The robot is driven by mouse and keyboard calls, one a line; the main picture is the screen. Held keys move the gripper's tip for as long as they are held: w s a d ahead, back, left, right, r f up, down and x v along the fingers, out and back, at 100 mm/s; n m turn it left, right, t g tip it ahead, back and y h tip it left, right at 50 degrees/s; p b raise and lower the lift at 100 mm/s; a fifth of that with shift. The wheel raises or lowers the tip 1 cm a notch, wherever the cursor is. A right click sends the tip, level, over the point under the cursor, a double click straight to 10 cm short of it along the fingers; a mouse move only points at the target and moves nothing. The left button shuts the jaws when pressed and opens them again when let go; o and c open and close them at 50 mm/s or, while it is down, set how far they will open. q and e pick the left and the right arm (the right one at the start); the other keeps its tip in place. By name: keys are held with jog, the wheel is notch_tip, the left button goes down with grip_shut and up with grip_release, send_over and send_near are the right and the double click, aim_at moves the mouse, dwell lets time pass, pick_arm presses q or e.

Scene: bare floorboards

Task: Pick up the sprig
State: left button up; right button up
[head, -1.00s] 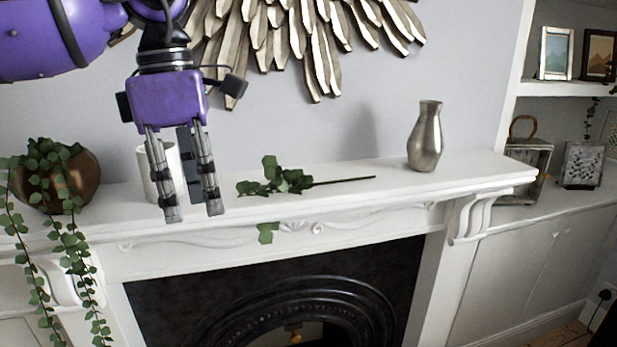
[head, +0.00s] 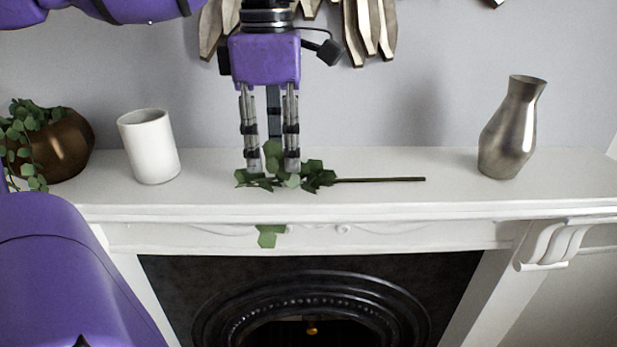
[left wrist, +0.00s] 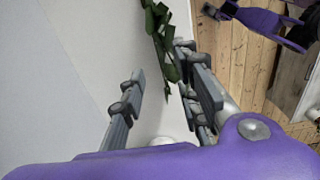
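The sprig (head: 318,178) has green leaves and a thin dark stem. It lies along the white mantel shelf (head: 450,192), stem pointing right, with one leaf hanging over the front edge. My left gripper (head: 271,168) points down over the leafy end, its fingers apart and low by the shelf. Some leaves show between and in front of the fingertips. In the left wrist view the sprig (left wrist: 163,35) runs past the tips of the open fingers (left wrist: 160,65); nothing is clamped between them. I cannot tell whether the fingers touch the leaves. My right gripper is not in view.
A white cup (head: 149,147) and a brown pot (head: 58,143) with a trailing plant stand left of the gripper. A silver vase (head: 512,130) stands on the right. The wall is close behind; the shelf between the stem and the vase is clear.

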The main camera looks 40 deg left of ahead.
aim_at(279, 179)
pick_arm(q)
jog(key=f, duration=0.4)
jog(key=shift+w, duration=0.2)
grip_shut()
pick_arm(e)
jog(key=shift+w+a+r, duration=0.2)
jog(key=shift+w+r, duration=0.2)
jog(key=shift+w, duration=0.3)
pick_arm(q)
jog(key=shift+r, duration=0.2)
